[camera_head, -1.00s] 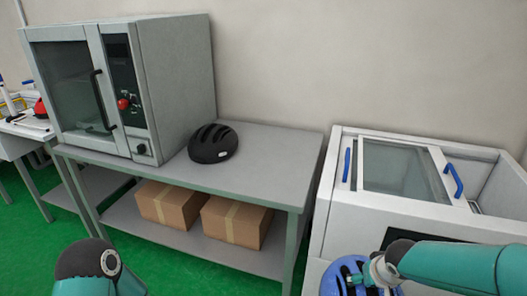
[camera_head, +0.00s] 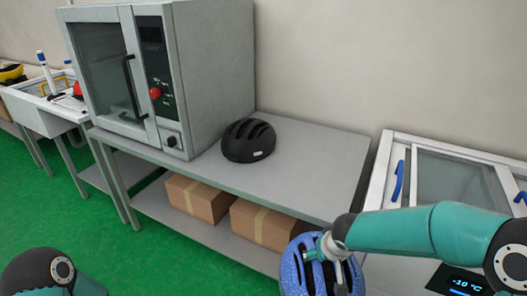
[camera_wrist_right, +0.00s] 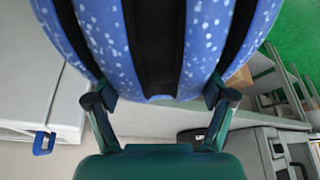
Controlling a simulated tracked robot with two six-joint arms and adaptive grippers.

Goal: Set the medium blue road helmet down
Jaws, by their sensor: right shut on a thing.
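The blue road helmet (camera_head: 292,272) has light speckles and dark vents. It hangs in my right gripper (camera_head: 326,247) at the lower middle of the head view, in front of the grey bench (camera_head: 310,168) and apart from its top. In the right wrist view the helmet (camera_wrist_right: 195,45) fills the top, and both fingers of my right gripper (camera_wrist_right: 160,103) are closed on its edge. My left arm shows only as a rounded link at the lower left of the head view; its gripper is out of frame.
A black helmet (camera_head: 248,140) sits on the bench beside a grey oven-like cabinet (camera_head: 215,75). The bench top right of the black helmet is clear. Cardboard boxes (camera_head: 200,198) lie on the lower shelf. A white chest with a -10 °C display (camera_head: 462,284) stands at the right.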

